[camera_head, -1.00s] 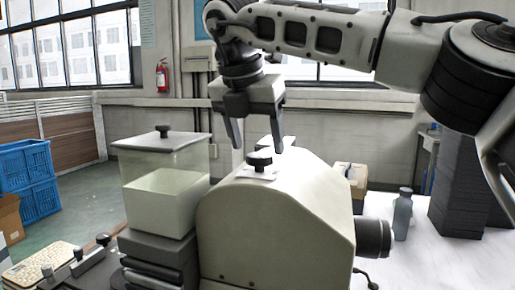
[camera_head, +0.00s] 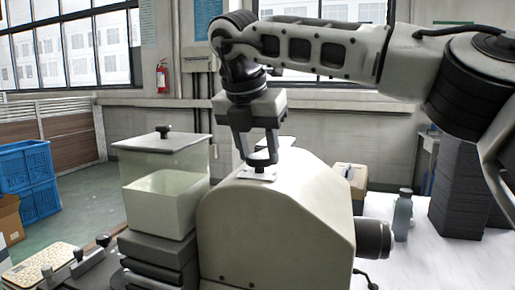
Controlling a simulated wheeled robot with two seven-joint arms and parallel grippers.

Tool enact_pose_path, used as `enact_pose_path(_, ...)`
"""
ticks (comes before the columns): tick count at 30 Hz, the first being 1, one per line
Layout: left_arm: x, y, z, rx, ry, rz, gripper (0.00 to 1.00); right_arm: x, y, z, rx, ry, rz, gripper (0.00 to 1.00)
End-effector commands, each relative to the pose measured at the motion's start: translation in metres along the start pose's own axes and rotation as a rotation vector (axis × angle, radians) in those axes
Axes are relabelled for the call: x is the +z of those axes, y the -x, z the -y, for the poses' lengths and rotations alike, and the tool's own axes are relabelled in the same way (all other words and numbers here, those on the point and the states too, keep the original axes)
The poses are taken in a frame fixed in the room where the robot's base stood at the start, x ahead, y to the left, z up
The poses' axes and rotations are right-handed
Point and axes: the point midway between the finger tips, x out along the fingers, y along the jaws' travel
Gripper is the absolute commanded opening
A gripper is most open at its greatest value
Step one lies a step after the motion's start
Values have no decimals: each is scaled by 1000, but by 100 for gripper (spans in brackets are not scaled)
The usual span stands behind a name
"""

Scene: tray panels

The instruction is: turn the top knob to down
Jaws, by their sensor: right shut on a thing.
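The top knob (camera_head: 258,161) is a small black knob on a white plate, on top of the cream machine housing (camera_head: 270,225). My right gripper (camera_head: 258,153) points straight down from above, with its two fingers on either side of the knob. It is shut on the knob. The fingertips hide part of the knob, and I cannot tell its turned position. My left gripper is not in view.
A clear box with a black-knobbed lid (camera_head: 165,185) stands close on the left of the housing. A grey bottle (camera_head: 403,214) and a dark stack (camera_head: 462,190) stand on the white table (camera_head: 430,262) at right. Blue crates (camera_head: 28,180) are far left.

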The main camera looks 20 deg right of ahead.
Motion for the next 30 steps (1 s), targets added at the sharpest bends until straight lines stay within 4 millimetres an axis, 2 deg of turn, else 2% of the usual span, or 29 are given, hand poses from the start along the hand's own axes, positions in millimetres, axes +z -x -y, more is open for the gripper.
enact_pose_path(8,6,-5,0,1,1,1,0,0,-2,2,54,125,0,20)
enact_pose_path(30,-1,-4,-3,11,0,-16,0,3,0,6,295,709,0,20)
